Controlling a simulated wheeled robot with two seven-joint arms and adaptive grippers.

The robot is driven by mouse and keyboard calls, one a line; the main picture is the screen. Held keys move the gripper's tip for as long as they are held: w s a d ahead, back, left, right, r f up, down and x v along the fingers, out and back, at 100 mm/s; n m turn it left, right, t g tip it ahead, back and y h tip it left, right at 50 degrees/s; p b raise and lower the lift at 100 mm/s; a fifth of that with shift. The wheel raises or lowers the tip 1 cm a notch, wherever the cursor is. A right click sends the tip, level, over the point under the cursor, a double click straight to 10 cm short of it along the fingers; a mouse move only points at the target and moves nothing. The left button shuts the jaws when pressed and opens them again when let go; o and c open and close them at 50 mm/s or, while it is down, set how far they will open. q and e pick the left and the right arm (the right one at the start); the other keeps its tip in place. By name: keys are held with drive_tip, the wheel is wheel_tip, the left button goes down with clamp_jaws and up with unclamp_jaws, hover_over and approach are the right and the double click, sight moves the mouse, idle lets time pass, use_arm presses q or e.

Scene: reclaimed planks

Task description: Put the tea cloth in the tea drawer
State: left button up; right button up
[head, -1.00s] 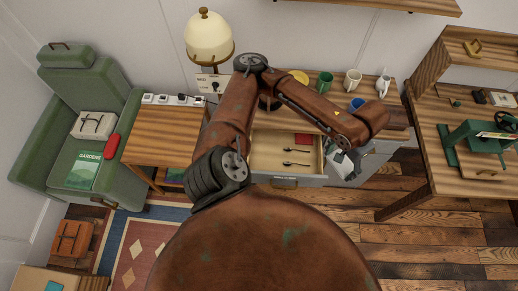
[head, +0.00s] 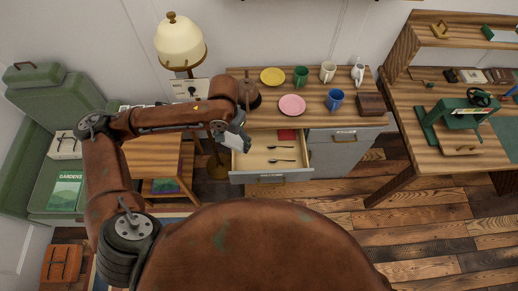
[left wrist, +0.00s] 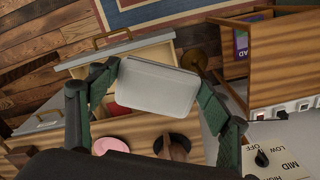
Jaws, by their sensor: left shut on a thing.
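The open tea drawer (head: 240,178) is pulled out of the cabinet below the counter. It holds two dark spoons (head: 281,160) and a red item (head: 287,134) at its back. My left gripper (head: 240,143) is at the back left of the drawer opening, above it. In the head view only part of the cloth (head: 233,141) shows beside the gripper. My right gripper is not in view.
On the counter (head: 325,112) are a pink plate (head: 292,105), a yellow plate (head: 272,76), several mugs, a white jug (head: 358,73) and a wooden box (head: 371,104). A lamp (head: 180,42) stands to the left. A side table (head: 152,157) is left of the drawer.

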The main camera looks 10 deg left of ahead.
use_arm(q)
drive_tip(key=w+d+f+m+b, duration=0.1)
drive_tip(key=w+f+m+b, duration=0.1)
drive_tip(key=w+f+m, duration=0.35)
drive_tip(key=m+b, duration=0.5)
drive_tip(key=m, duration=1.9)
hover_over(251, 152)
wheel_tip(251, 152, down, 21)
drive_tip(key=shift+m, duration=0.25)
wheel_tip(251, 152, down, 9)
drive_tip(key=shift+f+b, duration=0.2)
drive_tip(key=shift+b, duration=0.95)
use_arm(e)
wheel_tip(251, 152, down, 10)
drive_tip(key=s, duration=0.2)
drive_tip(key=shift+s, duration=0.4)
use_arm(q)
drive_tip(key=shift+f, duration=0.1)
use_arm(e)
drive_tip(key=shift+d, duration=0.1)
use_arm(q)
drive_tip(key=shift+f, duration=0.15)
drive_tip(key=o, duration=1.1)
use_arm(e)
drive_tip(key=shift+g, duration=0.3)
